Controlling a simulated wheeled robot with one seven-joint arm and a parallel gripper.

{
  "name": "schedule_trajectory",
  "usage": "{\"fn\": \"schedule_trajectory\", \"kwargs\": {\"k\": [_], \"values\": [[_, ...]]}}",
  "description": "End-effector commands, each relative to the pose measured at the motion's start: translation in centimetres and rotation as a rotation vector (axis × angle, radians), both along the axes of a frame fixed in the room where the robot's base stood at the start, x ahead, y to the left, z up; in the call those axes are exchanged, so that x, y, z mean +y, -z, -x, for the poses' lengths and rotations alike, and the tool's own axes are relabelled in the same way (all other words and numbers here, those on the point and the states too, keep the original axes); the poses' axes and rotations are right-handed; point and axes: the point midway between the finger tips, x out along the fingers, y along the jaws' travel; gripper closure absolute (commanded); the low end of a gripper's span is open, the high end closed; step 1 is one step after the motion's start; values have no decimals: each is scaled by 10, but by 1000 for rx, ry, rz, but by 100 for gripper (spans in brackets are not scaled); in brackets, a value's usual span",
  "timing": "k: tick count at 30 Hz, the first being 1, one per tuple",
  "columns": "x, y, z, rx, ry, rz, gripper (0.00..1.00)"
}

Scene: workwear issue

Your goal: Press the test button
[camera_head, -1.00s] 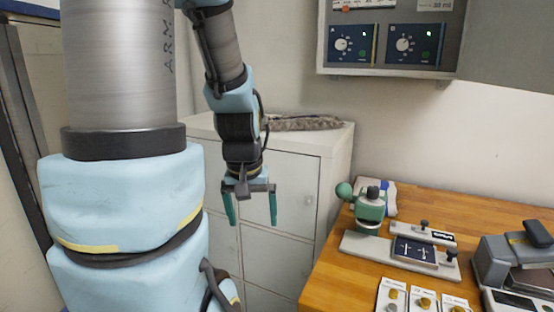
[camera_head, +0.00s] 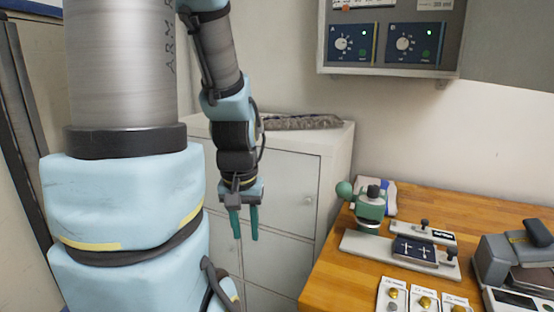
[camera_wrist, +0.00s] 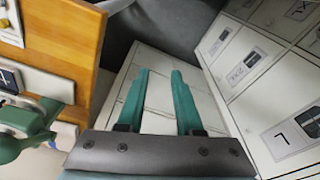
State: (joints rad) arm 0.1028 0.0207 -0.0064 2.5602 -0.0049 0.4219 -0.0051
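My gripper (camera_head: 245,237) hangs pointing down in front of the grey locker cabinet, left of the wooden table. Its two green fingers are apart with nothing between them; the wrist view also shows this gap (camera_wrist: 160,73). A grey wall box at upper right carries two blue dial panels, A (camera_head: 353,44) and B (camera_head: 416,44), each with a lit green lamp and a small green spot near its lower edge. Small white boxes with yellow knobs (camera_head: 424,299) stand at the table's front. I cannot read which control is the test button. My gripper is far from all of these.
The wooden table (camera_head: 335,275) carries a green lever device (camera_head: 370,207) on a grey base and a grey machine (camera_head: 510,260) at right. The cabinet (camera_head: 285,170) has a dark patterned object on top. Labelled drawers (camera_wrist: 240,66) show at right in the wrist view.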

Motion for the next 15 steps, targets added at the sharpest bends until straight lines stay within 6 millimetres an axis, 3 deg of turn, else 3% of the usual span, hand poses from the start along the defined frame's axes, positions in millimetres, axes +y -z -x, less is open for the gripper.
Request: {"fn": "schedule_trajectory", "kwargs": {"k": [1, 9, 15], "values": [[0, 0, 0, 0, 0, 0, 72], [0, 0, 0, 0, 0, 0, 100], [0, 0, 0, -1, 0, 0, 100]]}}
